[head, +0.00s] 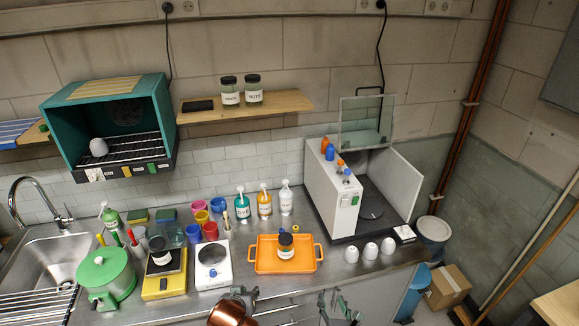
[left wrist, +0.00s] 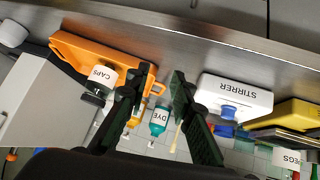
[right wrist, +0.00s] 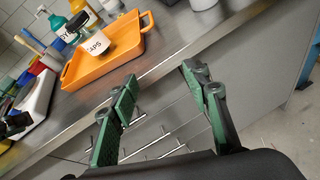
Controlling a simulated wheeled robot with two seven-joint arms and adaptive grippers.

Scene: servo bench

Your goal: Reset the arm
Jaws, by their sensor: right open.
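My left gripper (head: 243,294) is at the bench's front edge, below the white stirrer in the head view. In the left wrist view its fingers (left wrist: 160,78) are apart with nothing between them. My right gripper (head: 334,302) is right of it, in front of the bench edge. In the right wrist view its fingers (right wrist: 158,78) are spread and empty. An orange tray (head: 263,267) lies on the bench between and behind the grippers. A jar labelled CAPS (right wrist: 98,43) stands in it, dark lid on top in the head view.
A white stirrer (head: 213,275) and a yellow scale (head: 164,290) stand left of the tray. A green pot (head: 105,276) is farther left by the sink. White cups (head: 371,250) and an open white-sided machine (head: 332,195) stand right. Dye bottles (head: 264,205) line the back.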

